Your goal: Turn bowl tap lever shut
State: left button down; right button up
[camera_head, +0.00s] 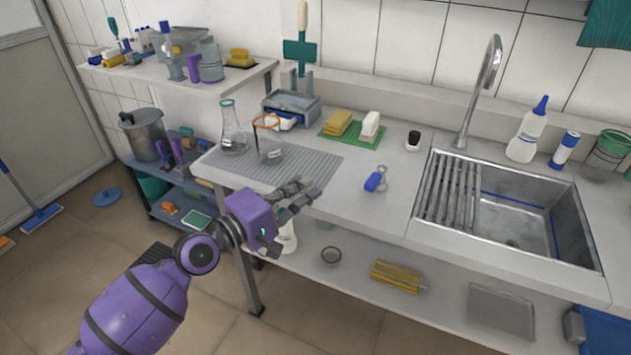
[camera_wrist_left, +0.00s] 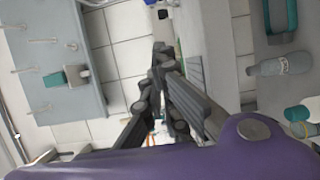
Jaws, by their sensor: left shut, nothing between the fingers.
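A tall curved metal tap (camera_head: 485,85) stands behind the sink (camera_head: 515,225) at the right of the head view. I cannot make out a lever on it. A small item with a blue end and a metal end (camera_head: 374,181) sits on the counter left of the sink; I cannot tell if it is a tap lever. My left gripper (camera_head: 306,191) is shut and empty near the counter's front edge, left of and apart from this item. In the left wrist view its dark fingers (camera_wrist_left: 163,52) are together. My right gripper is not in view.
A flask (camera_head: 233,130) and a beaker (camera_head: 268,142) stand on a ribbed mat (camera_head: 318,160) behind my left gripper. Sponges (camera_head: 338,122) lie on a green tray behind. A lower shelf (camera_head: 350,285) runs under the counter. The counter between mat and sink is mostly clear.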

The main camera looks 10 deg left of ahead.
aim_at(376, 180)
pick_arm(q)
jog(key=x, duration=0.7)
jog(key=shift+w+d+r+p, duration=0.1)
jog(key=shift+w+d+p, duration=0.15)
jog(key=shift+p, duration=0.1)
jog(key=d+p, duration=0.1)
jog(key=s+d+p, duration=0.1)
jog(key=d, duration=0.1)
jog(key=shift+r, duration=0.15)
jog(key=shift+s+d, duration=0.1)
jog(key=shift+d, duration=0.15)
jog(key=shift+d+f, duration=0.2)
jog(key=shift+f, duration=0.05)
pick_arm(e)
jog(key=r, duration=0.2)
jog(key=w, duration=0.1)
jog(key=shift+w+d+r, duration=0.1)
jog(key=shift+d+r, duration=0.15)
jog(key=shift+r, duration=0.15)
pick_arm(q)
jog(key=shift+s, duration=0.1)
